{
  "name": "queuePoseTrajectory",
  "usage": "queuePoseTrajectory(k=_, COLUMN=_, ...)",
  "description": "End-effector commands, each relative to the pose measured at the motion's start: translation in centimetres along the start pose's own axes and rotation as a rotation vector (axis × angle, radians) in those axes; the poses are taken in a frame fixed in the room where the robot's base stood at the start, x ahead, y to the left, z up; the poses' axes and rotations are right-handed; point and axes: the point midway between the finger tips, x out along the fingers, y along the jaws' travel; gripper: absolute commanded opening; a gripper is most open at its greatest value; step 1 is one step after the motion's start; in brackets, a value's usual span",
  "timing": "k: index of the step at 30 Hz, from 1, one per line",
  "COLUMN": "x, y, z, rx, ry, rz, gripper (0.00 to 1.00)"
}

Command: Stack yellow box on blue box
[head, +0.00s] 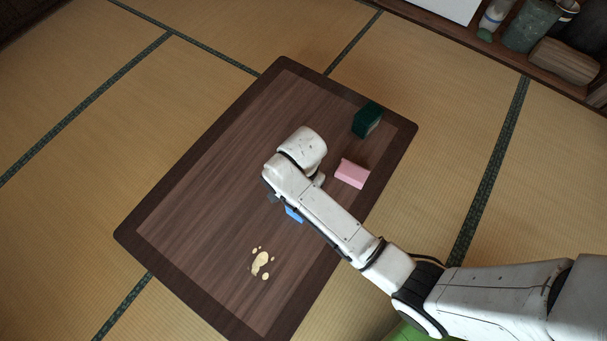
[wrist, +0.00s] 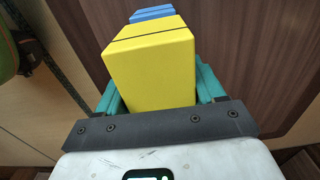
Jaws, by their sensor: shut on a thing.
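The yellow box (wrist: 150,70) sits between the two teal fingers of my gripper (wrist: 158,86) in the wrist view. My gripper is shut on it. The blue box (wrist: 152,13) shows just beyond the yellow box in the wrist view, partly covered by it. I cannot tell whether the two touch. In the head view only a small part of the blue box (head: 293,214) shows beside my arm, above the wooden table (head: 190,210). My arm hides the yellow box and my fingers there.
A pink block (head: 352,173) and a dark green block (head: 367,120) are on the table to the right of my arm. The table's left part is clear. A shelf with jars (head: 530,25) stands at the upper right.

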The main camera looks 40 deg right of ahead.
Motion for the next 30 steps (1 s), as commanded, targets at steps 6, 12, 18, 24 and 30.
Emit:
queuePoseTrajectory(k=6, x=2.7, y=0.2, z=0.1, rx=-0.001, ry=-0.001, rz=0.003, gripper=0.33)
queuePoseTrajectory(k=12, x=2.6, y=0.2, z=0.1, rx=-0.001, ry=0.000, rz=0.002, gripper=0.33)
queuePoseTrajectory(k=18, x=2.9, y=0.2, z=0.1, rx=-0.001, ry=-0.001, rz=0.002, gripper=0.74)
queuePoseTrajectory(k=24, x=2.9, y=0.2, z=0.1, rx=-0.001, ry=-0.001, rz=0.003, gripper=0.93)
queuePoseTrajectory(k=30, x=2.9, y=0.2, z=0.1, rx=-0.001, ry=-0.001, rz=0.003, gripper=0.94)
